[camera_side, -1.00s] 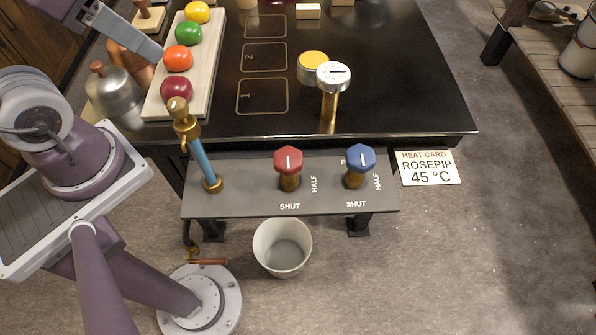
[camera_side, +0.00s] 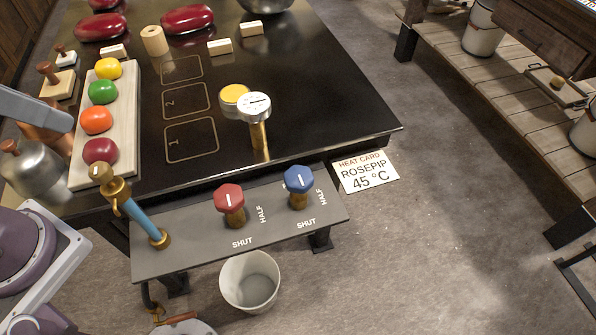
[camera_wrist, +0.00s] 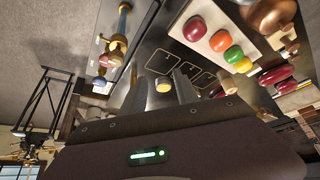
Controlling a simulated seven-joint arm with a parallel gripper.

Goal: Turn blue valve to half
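The blue valve (camera_side: 299,180) is a faceted knob on a brass stem, on the right of the grey panel (camera_side: 190,232). Its white mark runs roughly up and down in the side view. SHUT is printed below it and HALF to its right. In the wrist view the blue valve (camera_wrist: 99,81) is small, at the left. My gripper (camera_wrist: 163,90) shows in the wrist view with its two fingers apart and nothing held between them. It is well away from the valve. In the side view the fingers are out of frame; only part of my arm shows at the left edge.
A red valve (camera_side: 229,198) stands left of the blue one, and a brass-and-blue spout (camera_side: 135,212) further left. A white bucket (camera_side: 250,281) is below the panel. A gauge on a brass post (camera_side: 255,108) stands behind. A heat card (camera_side: 366,172) reads ROSEPIP 45 °C.

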